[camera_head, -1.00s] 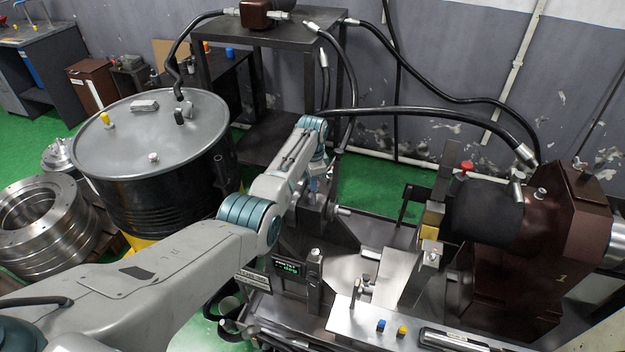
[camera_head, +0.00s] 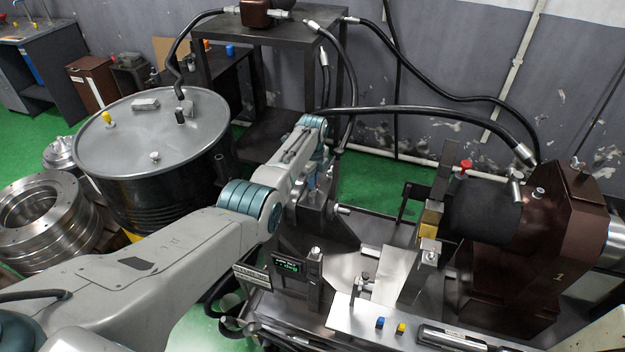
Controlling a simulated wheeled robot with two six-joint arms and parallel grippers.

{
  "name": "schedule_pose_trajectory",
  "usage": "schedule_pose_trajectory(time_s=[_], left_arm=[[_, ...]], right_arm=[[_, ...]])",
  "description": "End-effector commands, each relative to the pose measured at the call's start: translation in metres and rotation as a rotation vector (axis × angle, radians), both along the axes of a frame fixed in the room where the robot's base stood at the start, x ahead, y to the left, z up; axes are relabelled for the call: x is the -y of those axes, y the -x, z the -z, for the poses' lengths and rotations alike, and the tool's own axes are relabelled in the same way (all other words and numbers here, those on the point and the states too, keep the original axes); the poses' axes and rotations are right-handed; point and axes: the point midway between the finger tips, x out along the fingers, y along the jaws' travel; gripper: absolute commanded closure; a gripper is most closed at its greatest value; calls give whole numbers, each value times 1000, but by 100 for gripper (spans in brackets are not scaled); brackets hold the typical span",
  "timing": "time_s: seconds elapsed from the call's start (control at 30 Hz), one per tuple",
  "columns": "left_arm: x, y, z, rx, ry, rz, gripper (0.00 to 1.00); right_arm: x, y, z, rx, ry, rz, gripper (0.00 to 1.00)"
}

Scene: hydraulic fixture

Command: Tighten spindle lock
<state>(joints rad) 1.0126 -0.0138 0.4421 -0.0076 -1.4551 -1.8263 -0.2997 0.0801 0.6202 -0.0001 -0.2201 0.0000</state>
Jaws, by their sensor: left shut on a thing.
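The hydraulic fixture stands at the right, with a dark cylinder (camera_head: 487,212) and a brown housing (camera_head: 563,235) marked 1. My left arm reaches in from the lower left to a dark metal bracket (camera_head: 335,228) on the near side of the fixture. My left gripper (camera_head: 318,180) is at the top of this bracket, shut on a part that my wrist mostly hides. I cannot tell clearly whether that part is the spindle lock. A short bright pin (camera_head: 343,210) sticks out to the right of the bracket. My right gripper does not show.
A front panel (camera_head: 375,315) carries a blue and a yellow button. A small green-lit display (camera_head: 288,265) stands left of it. A black drum (camera_head: 150,160) and stacked metal rings (camera_head: 40,220) are at the left. Black hoses (camera_head: 430,112) cross behind the fixture.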

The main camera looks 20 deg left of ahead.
Motion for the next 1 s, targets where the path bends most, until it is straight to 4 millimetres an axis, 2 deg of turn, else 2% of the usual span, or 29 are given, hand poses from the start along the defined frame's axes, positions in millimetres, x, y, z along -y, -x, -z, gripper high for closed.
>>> schedule_pose_trajectory(time_s=[0.4, 0.97, 1.0], left_arm=[[1, -2, -1, 2, 2, 189, 100], [1, -2, -1, 2, 2, 215, 100], [1, -2, -1, 2, 2, 214, 85]], right_arm=[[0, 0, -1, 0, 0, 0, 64], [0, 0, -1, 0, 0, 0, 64], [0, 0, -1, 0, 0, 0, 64]])
